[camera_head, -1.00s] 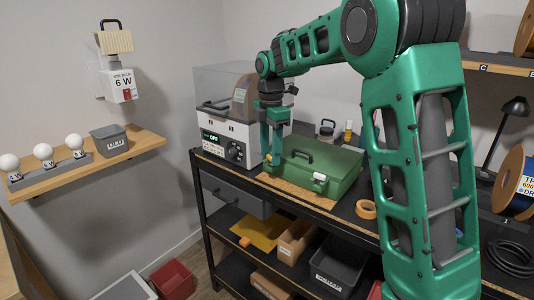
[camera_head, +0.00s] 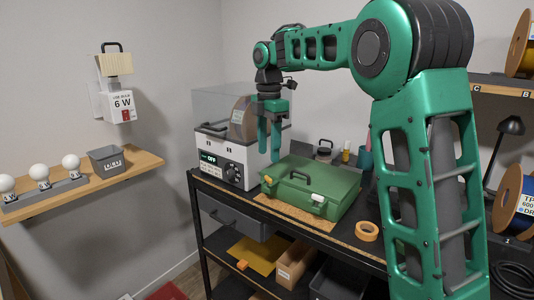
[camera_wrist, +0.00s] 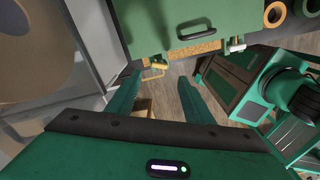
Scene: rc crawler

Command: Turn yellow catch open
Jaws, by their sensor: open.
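A green case (camera_head: 325,182) with a dark handle lies closed on the workbench. The yellow catch (camera_head: 267,181) is on its front face near the left corner; it also shows in the wrist view (camera_wrist: 154,65). I cannot clearly tell how far it is turned. A white catch (camera_head: 318,197) is on the right part of the same face and shows in the wrist view (camera_wrist: 236,43). My gripper (camera_head: 269,156) points down above the case's left front corner, open and empty. In the wrist view its fingers (camera_wrist: 167,78) are spread below the yellow catch, apart from it.
A grey and white machine (camera_head: 228,160) stands left of the case. A tape roll (camera_head: 366,231) lies at the right on the bench. Bottles and a jar stand behind the case. A shelf with bulbs (camera_head: 90,178) is on the left wall.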

